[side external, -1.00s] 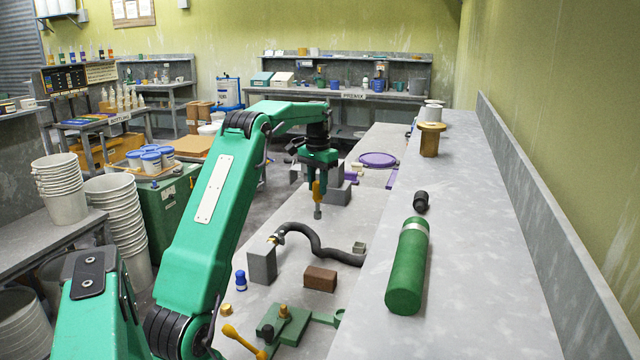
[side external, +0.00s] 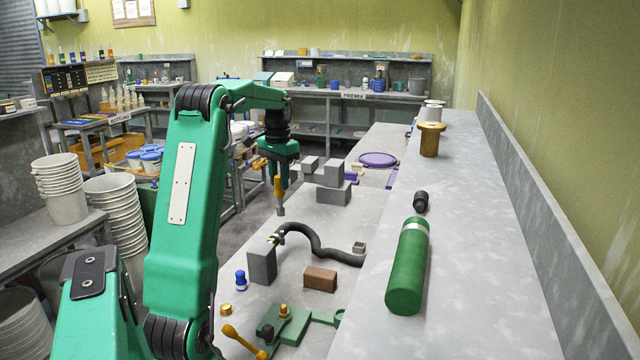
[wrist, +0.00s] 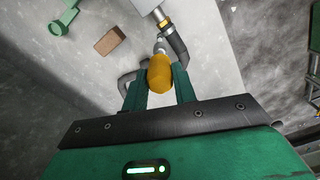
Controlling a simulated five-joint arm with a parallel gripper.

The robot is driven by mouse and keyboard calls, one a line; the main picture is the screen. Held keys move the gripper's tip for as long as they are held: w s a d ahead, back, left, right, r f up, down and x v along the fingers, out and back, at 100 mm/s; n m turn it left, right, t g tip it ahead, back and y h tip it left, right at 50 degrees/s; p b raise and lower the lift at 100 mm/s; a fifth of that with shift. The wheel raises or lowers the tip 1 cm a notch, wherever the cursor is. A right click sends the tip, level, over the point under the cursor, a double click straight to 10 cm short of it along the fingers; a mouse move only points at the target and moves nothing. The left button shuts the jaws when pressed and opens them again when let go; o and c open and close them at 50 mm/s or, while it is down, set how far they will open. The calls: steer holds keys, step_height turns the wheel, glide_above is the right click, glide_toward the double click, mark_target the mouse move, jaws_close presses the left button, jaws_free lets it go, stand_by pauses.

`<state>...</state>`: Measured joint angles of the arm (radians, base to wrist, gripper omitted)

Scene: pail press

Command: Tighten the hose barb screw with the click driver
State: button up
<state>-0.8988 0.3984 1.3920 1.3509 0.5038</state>
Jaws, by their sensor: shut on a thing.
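My gripper (side external: 279,178) is shut on the click driver (side external: 279,194), which has a yellow handle and a grey shaft pointing down. In the wrist view the driver's handle (wrist: 160,72) sits between the two green fingers. The hose barb (side external: 273,239) is a small brassy fitting on top of a grey block (side external: 262,264), at the end of a black hose (side external: 318,246). The driver tip is in the air above and slightly right of the barb in the side view, apart from it. The screw itself is too small to make out.
A brown block (side external: 320,279) lies right of the grey block. A blue bottle (side external: 241,281), a brass piece (side external: 226,310) and a green fixture (side external: 285,325) are nearer. A green cylinder (side external: 407,270) lies on the right ledge.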

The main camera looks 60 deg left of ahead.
mark_target(281, 207)
steer(key=shift+f, duration=2.25)
steer(key=shift+c, duration=0.2)
steer(key=shift+f, duration=1.3)
steer(key=m, duration=2.5)
